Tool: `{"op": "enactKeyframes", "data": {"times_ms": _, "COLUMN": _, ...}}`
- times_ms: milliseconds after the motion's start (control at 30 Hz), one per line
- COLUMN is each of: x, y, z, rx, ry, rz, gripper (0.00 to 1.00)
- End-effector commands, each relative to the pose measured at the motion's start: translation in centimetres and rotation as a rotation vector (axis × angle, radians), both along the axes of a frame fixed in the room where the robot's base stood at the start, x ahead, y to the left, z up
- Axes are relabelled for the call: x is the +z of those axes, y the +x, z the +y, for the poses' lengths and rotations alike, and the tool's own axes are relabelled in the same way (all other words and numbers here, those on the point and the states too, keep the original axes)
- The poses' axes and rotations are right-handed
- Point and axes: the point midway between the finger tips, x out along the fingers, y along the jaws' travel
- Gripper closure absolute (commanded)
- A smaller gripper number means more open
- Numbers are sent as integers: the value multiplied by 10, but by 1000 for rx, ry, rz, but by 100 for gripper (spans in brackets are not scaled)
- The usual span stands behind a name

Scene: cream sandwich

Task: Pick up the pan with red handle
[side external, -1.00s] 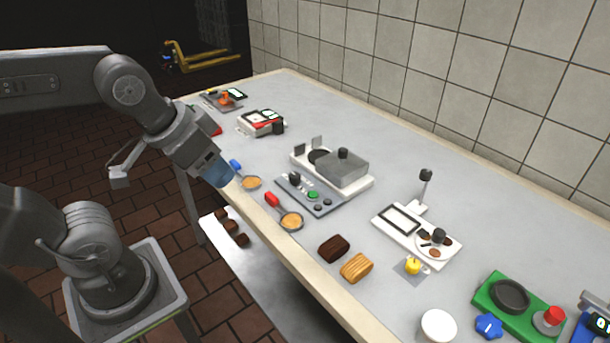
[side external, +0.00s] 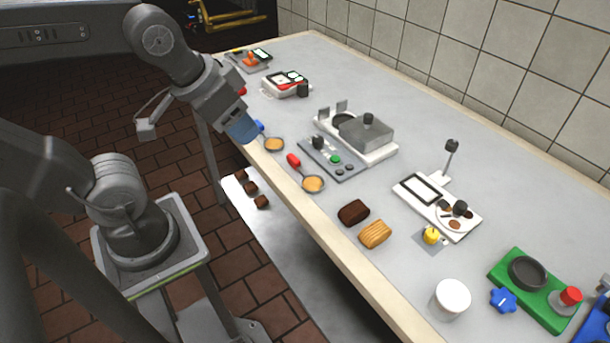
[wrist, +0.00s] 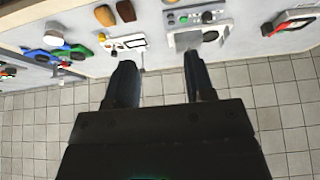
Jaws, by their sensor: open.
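The pan with the red handle (side external: 313,184) lies on the counter near its front edge, filled with something tan. Its red handle (side external: 293,160) points up and left in the side view. A similar pan with a blue handle (side external: 274,144) lies farther along the edge. My gripper (side external: 243,128) is over the front edge, left of the blue handle and apart from the red-handled pan. In the wrist view my gripper (wrist: 156,62) has its two dark fingers spread, with nothing between them. I cannot make out the red-handled pan in the wrist view.
A grey control panel (side external: 334,158) and a white stove unit (side external: 384,152) stand behind the pans. Dark brown (side external: 353,212) and yellow (side external: 375,234) blocks lie to the right. A white cup (side external: 450,298) and green tray (side external: 530,290) are farther right. A tiled wall (side external: 450,70) backs the counter.

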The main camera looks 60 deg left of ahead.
Motion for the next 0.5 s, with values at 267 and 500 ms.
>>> {"op": "enactKeyframes", "data": {"times_ms": 267, "x": -1, "y": 25, "z": 9, "rx": -173, "ry": 101, "rz": 72, "gripper": 51}}
{"op": "enactKeyframes", "data": {"times_ms": 500, "x": -18, "y": 87, "z": 37, "rx": -650, "ry": 288, "rz": 238, "gripper": 51}}
